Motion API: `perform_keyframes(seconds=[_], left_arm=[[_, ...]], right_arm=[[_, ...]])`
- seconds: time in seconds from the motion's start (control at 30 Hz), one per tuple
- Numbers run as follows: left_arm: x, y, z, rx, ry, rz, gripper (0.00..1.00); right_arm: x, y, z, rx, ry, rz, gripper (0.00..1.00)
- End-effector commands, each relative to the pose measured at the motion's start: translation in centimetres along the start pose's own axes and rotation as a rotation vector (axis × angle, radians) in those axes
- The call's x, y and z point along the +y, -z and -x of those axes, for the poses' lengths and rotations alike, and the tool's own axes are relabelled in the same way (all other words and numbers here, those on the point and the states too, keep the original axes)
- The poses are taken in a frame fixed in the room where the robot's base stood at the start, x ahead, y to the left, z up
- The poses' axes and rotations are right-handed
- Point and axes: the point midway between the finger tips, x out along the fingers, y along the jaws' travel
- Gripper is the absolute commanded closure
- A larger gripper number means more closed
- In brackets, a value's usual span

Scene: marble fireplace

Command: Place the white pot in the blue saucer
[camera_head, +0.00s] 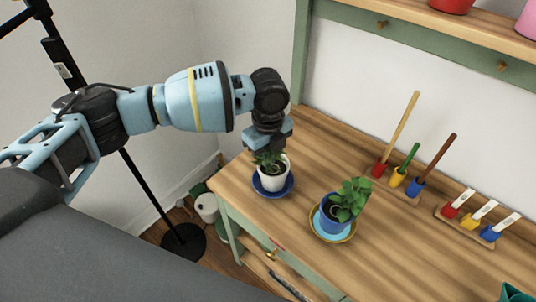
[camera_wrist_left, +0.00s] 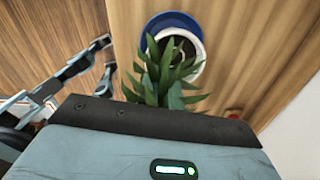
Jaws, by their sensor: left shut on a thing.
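The white pot (camera_head: 272,180) holds a leafy green plant and stands upright over the blue saucer (camera_head: 289,187) near the left end of the wooden bench. The saucer's rim shows around the pot's base; I cannot tell whether the base touches it. My left gripper (camera_head: 269,151) comes from above and is shut on the white pot at its rim, beside the leaves. In the left wrist view the white pot (camera_wrist_left: 199,47) lies over the blue saucer (camera_wrist_left: 166,19), and leaves hide part of the pot. The fingertips are mostly hidden there.
A blue pot (camera_head: 329,221) with a plant stands in a yellow-rimmed saucer (camera_head: 321,235) to the right. Tool racks (camera_head: 397,182) and (camera_head: 470,224) small labelled tools stand along the bench's back. The bench's left edge is close to the white pot.

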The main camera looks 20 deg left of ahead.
Motion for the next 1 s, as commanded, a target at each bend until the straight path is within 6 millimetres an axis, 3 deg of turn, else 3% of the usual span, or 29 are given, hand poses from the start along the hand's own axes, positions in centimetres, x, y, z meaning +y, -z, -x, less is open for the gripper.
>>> perform_keyframes(seconds=[0.1, 0.13, 0.3, 0.67, 1.0], left_arm=[[0.0, 0.0, -0.2, 0.0, 0.001, 0.0, 1.0], [0.0, 0.0, -0.3, 0.0, -0.001, -0.001, 0.9], [0.0, 0.0, -0.3, 0.0, -0.001, 0.0, 0.71], [0.0, 0.0, 0.3, 0.0, 0.001, 0.0, 0.71], [-0.1, 0.0, 6.3, -0.001, 0.004, 0.0, 0.71]], right_arm=[[0.0, -0.1, 0.0, -0.001, 0.0, 0.0, 0.64], [0.0, -0.1, 0.0, -0.001, 0.0, 0.0, 0.64], [0.0, -0.1, 0.0, -0.002, 0.0, 0.0, 0.64], [-0.1, -0.1, 0.0, -0.001, 0.0, -0.005, 0.64], [-0.1, 0.6, 0.2, 0.009, -0.002, -0.005, 0.64]])
